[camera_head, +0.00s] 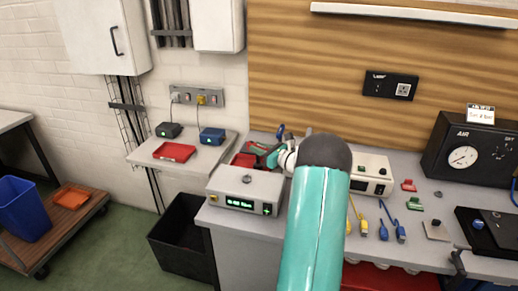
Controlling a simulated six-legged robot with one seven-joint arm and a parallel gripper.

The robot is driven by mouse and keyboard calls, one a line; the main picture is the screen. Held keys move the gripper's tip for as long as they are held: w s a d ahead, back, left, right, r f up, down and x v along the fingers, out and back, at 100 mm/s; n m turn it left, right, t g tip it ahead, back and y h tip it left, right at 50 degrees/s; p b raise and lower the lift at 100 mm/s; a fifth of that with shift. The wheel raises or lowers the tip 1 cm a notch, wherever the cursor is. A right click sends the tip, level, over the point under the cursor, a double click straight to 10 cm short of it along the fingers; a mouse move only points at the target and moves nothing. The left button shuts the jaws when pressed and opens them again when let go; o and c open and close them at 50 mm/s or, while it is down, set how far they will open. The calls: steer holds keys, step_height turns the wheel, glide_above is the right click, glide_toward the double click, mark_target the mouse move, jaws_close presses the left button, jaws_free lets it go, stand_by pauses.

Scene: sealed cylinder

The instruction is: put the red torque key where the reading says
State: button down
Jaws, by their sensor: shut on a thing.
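My gripper (268,155) is small in view behind the grey meter box, partly hidden by my arm. It is shut on a small red piece (257,146), which looks like the red torque key; its shape is hard to make out. A red tray (243,160) lies just below and left of it on the bench. The grey meter box (247,189) has a lit green display, too small to read surely. The black AIR box (472,150) at the right has a round white dial (463,157); its needle position is unclear. A white card (481,114) stands on top.
A side shelf (160,150) at left holds a red tray (174,152) and two small chargers. Another meter (371,174), red and green clips and several blue and yellow leads lie on the bench at right. A black bin (183,240) stands on the floor.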

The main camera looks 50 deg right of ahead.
steer(key=c, duration=1.3)
jaws_free()
steer(key=shift+f, duration=0.1)
steer(key=shift+o, duration=0.2)
